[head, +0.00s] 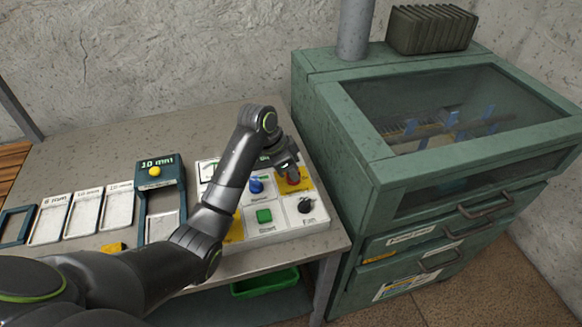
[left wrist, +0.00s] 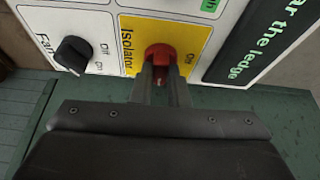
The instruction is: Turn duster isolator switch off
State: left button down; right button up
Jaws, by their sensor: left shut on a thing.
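The isolator switch is a red rotary knob (left wrist: 160,52) on a yellow plate labelled "Isolator" (left wrist: 191,33), with "On" printed beside it. In the head view the red knob (head: 293,175) sits at the upper right of the white control panel (head: 283,226). My left gripper (left wrist: 159,72) is shut on the red knob, its two narrow fingers against the knob's near part. In the head view the left gripper (head: 287,163) reaches down over the knob and partly hides it. My right gripper does not show.
The panel also has a black fan knob (head: 305,206), a green button (head: 264,216) and a blue knob (head: 256,185). A green cabinet with a window (head: 345,150) stands close on the right. Trays (head: 84,212) lie on the bench at left. A green bin (head: 265,284) is below.

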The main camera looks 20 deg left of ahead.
pick_arm(q)
jog(key=n+y+p, duration=0.1)
jog(key=n+p, duration=0.2)
jog(key=p, duration=0.1)
jog(key=n+t+y+p, duration=0.1)
jog(key=n+p, duration=0.2)
jog(key=p, duration=0.2)
jog(key=n+y+p, duration=0.1)
jog(key=n+p, duration=0.3)
jog(key=shift+s+d+r+t, duration=0.1)
jog(key=shift+d+r+t, duration=0.2)
jog(key=shift+t, duration=0.1)
jog(key=n+y+p, duration=0.1)
jog(key=n+p, duration=0.1)
jog(key=n, duration=0.1)
jog(key=shift+f+y, duration=0.15)
jog(key=shift+y, duration=0.25)
jog(key=shift+d+f+n+g+y+p, duration=0.1)
jog(key=shift+n+g+y+p, duration=0.2)
jog(key=shift+n, duration=0.75)
jog(key=shift+d+n+y+p, duration=0.1)
jog(key=shift+n+y, duration=0.3)
jog(key=shift+n, duration=0.65)
jog(key=shift+a, duration=0.1)
jog(key=c, duration=1.4)
grip_release()
